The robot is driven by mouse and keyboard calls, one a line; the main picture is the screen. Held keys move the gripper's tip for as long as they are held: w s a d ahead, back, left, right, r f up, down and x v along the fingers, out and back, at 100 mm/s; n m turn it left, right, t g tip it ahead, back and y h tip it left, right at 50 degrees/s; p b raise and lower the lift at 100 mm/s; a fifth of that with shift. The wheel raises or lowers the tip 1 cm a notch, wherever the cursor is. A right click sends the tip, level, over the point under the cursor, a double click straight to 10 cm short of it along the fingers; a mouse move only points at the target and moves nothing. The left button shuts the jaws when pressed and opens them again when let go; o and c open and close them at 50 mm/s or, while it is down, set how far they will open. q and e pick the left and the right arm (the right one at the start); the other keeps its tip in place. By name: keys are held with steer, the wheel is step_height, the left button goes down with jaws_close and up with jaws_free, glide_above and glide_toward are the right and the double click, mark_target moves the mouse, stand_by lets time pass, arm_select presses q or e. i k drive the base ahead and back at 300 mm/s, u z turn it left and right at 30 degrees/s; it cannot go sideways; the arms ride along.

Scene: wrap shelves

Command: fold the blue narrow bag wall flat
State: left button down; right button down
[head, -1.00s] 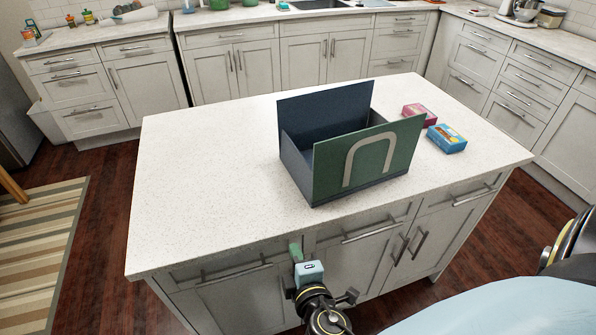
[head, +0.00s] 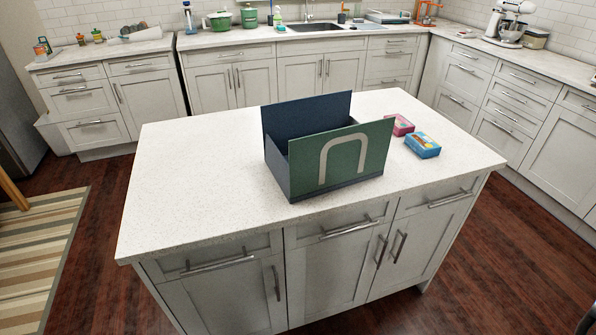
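An open-topped bag stands upright on the white island counter. Its tall back wall (head: 308,118) is dark blue. Its tall front wall (head: 345,158) is green with a pale arch-shaped handle (head: 333,156). A low blue narrow wall (head: 277,168) shows at the bag's left end, between the two tall walls. The right narrow end is mostly hidden behind the green wall. Neither gripper is in view, and nothing is seen touching the bag.
A pink box (head: 400,125) and a blue box (head: 422,145) lie on the island counter (head: 195,180) right of the bag. The counter left of the bag is clear. Cabinets with a sink (head: 315,27) line the back wall.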

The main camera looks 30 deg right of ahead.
mark_target(278, 165)
steer(key=z, duration=0.1)
steer(key=k, duration=0.35)
steer(key=z, duration=1.05)
steer(key=i, duration=0.95)
steer(key=u, duration=0.35)
